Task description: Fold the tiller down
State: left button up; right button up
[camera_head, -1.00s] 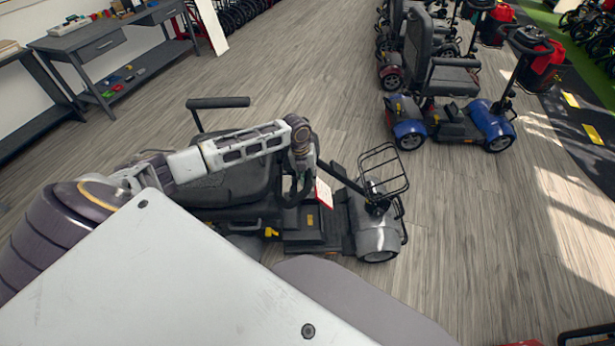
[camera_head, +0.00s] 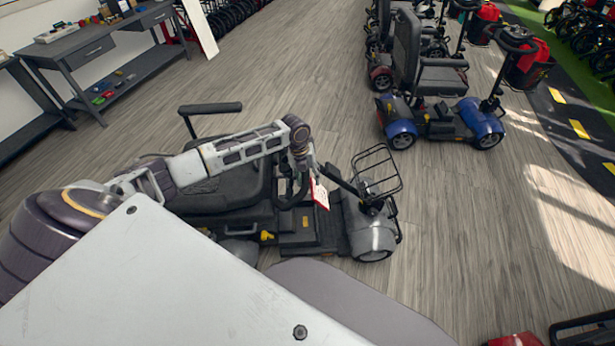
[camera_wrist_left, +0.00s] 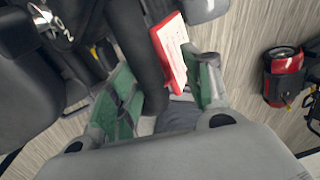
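The grey mobility scooter (camera_head: 372,236) stands in the middle of the head view, with a wire basket at its front. Its dark tiller (camera_head: 344,182) slopes back from the front towards the seat, and a red-edged white card (camera_head: 320,194) hangs by it. My left gripper (camera_head: 303,172) is at the tiller's upper end, partly hidden by the arm. In the left wrist view, the green-padded fingers (camera_wrist_left: 166,92) are spread. A black tube (camera_wrist_left: 147,62) of the tiller lies between them, close to the left pad; contact is unclear. The red-edged card (camera_wrist_left: 172,52) is near the right finger.
The seat (camera_head: 225,190) and its armrest (camera_head: 210,108) lie under and beyond my left arm. A blue scooter (camera_head: 402,128) stands behind to the right. A workbench (camera_head: 95,45) is at the back left. The floor right of the grey scooter is open.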

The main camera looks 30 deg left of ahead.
pick_arm(q)
notch_tip(320, 180, up, 12)
jog(key=s+a, duration=0.1)
jog(key=shift+a, duration=0.4)
dwell(0.6)
jog(key=shift+f, duration=0.15)
dwell(0.3)
jog(key=s+d+f+n+t, duration=0.1)
jog(key=s+d+f+n, duration=0.3)
jog(key=s+d+n, duration=0.4)
jog(key=s+d+f+n+t, duration=0.1)
jog(key=s+d+f+n, duration=0.4)
jog(key=d, duration=0.4)
jog(key=s+a+r+n+y, duration=0.2)
jog(key=s+a+n, duration=0.3)
jog(key=s+n, duration=0.75)
notch_tip(320, 180, down, 33)
jog(key=a+n, duration=0.2)
jog(key=a, duration=0.1)
jog(key=s+a+f, duration=0.4)
jog(key=s+f, duration=0.5)
jog(key=s, duration=0.1)
jog(key=s+a+f+g, duration=0.1)
jog(key=s+a+f, duration=0.2)
jog(key=s+f, duration=0.6)
jog(key=shift+s+a+f+g+y, duration=0.3)
jog(key=shift+s+a+f, duration=0.05)
jog(key=shift+f, duration=0.25)
